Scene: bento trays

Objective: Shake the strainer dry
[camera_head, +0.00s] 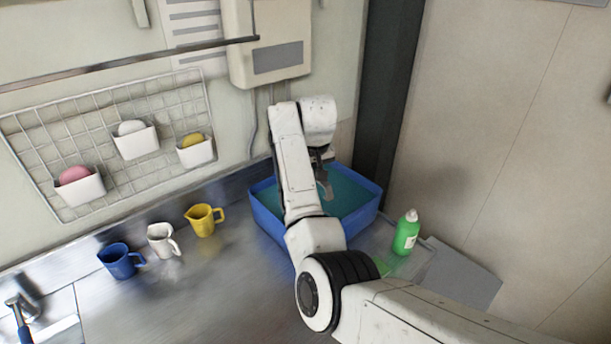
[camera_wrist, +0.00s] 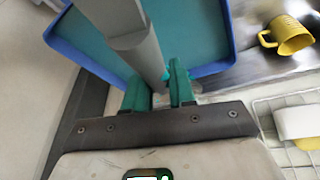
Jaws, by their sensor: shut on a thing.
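My gripper (camera_wrist: 160,88) is shut on a thick grey handle (camera_wrist: 140,52), which I take to be the strainer's. The handle runs up out of the wrist view, so the strainer's far end is not seen there. A blue tub (camera_wrist: 93,62) of teal water lies below the handle. In the head view my gripper (camera_head: 321,168) points down over the blue tub (camera_head: 363,222), largely hidden by my arm. A small grey part (camera_head: 325,188) shows under it, above or at the water; I cannot tell which.
A green bottle (camera_head: 406,233) stands right of the tub on a clear tray (camera_head: 424,262). Yellow (camera_head: 203,221), white (camera_head: 160,240) and blue (camera_head: 118,262) mugs stand left on the metal counter. A wire rack (camera_head: 85,128) with white holders hangs on the wall. Open counter lies in front.

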